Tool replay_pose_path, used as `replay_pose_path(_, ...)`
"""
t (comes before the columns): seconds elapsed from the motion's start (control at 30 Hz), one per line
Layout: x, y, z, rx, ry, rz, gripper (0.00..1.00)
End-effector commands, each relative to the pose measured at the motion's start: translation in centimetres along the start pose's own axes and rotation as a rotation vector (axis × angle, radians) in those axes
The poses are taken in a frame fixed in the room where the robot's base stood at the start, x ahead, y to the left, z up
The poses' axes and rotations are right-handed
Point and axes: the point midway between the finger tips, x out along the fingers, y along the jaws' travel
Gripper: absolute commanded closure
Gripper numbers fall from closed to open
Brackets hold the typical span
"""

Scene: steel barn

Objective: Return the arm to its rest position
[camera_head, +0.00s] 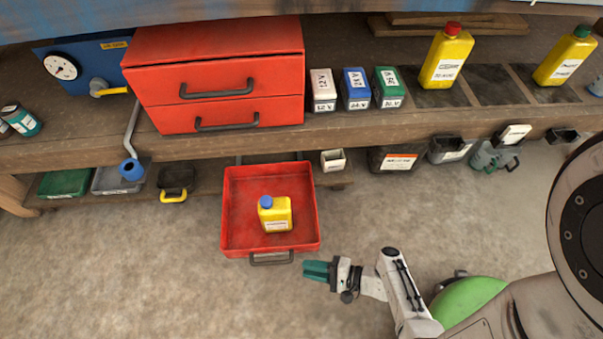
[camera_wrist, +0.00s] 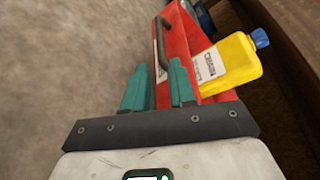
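My gripper (camera_head: 307,269) has teal fingers and is in the air just right of and in front of the red tray (camera_head: 313,225). In the wrist view the fingers of my gripper (camera_wrist: 158,78) stand apart with nothing between them. A yellow bottle (camera_head: 275,215) with a blue cap stands in the red tray, and my gripper is apart from it. The wrist view shows the yellow bottle (camera_wrist: 228,68) and the red tray (camera_wrist: 183,35) with its dark handle, beyond the fingers.
A workbench (camera_head: 95,148) spans the back, with a red drawer cabinet (camera_head: 215,75), small coloured boxes and two large yellow bottles on it. The floor (camera_head: 150,270) at front left is clear.

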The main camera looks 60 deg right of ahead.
Motion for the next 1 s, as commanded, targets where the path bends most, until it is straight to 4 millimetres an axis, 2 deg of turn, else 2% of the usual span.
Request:
replay_pose_path(0.27,0.0,0.0,0.0,0.0,0.0,0.0,0.75)
replay_pose_path(0.37,0.1,0.0,0.6,-0.045,-0.043,0.047,0.75)
replay_pose_path(0.5,-0.3,0.2,2.5,-0.231,-0.211,0.252,0.75)
replay_pose_path(0.67,-2.2,-0.5,4.2,-0.545,-0.429,0.589,0.75)
replay_pose_path(0.77,-3.6,-2.3,4.4,-0.748,-0.519,0.79,0.75)
replay_pose_path(0.9,-5.3,-6.4,4.5,-1.015,-0.568,1.033,0.75)
replay_pose_path(1.0,-6.1,-9.6,4.7,-1.167,-0.556,1.154,0.75)
